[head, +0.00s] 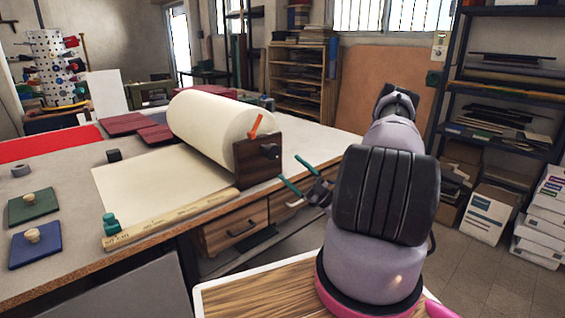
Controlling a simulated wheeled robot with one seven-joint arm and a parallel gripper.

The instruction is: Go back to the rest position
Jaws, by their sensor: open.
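My gripper (289,168) is right of the middle of the head view, at the end of my arm. Its two teal fingers are spread apart and point left, with nothing between them. In the picture they lie just right of the dark wooden end block (258,158) of the big cream paper roll (205,122). I cannot tell how far apart they are in depth. Part of my gripper's wrist is hidden behind my own arm.
The workbench (60,262) has a cream sheet (150,190), a wooden ruler bar (175,219), a green block (33,206) and a blue block (35,245) with knobs, and dark red covers (125,123). Drawers (236,230) sit below. Shelves (500,90) and boxes (485,212) stand at right.

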